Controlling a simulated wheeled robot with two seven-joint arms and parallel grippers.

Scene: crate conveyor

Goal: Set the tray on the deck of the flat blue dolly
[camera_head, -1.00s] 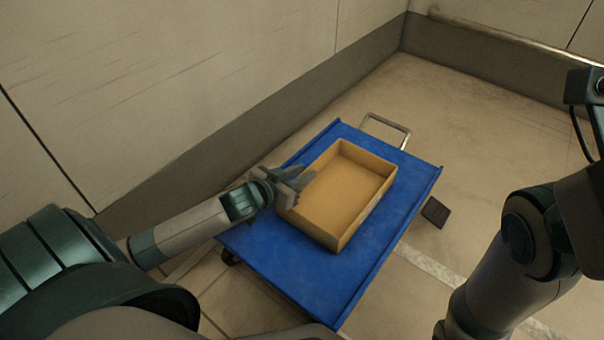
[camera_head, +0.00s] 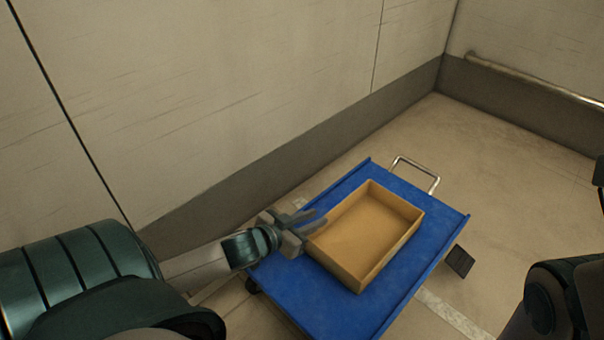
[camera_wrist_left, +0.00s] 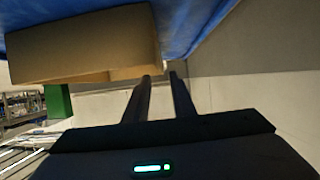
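The tan, open, empty tray (camera_head: 388,268) rests flat on the blue deck of the dolly (camera_head: 290,296), with blue deck showing around it. My left gripper (camera_head: 320,220) is at the tray's left side, close to the rim. Its two fingers are apart with nothing between them. In the left wrist view the fingers (camera_wrist_left: 161,78) show a clear gap, and the tray's wall (camera_wrist_left: 85,45) is beside them to the left. I cannot tell whether a finger touches the tray. My right gripper is out of view; only part of my right arm shows.
The dolly's metal handle (camera_head: 417,172) stands at its far end. A wall (camera_head: 250,190) runs along the left and back. A small dark plate (camera_head: 460,261) lies on the floor right of the dolly. A green object (camera_wrist_left: 58,101) shows in the left wrist view.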

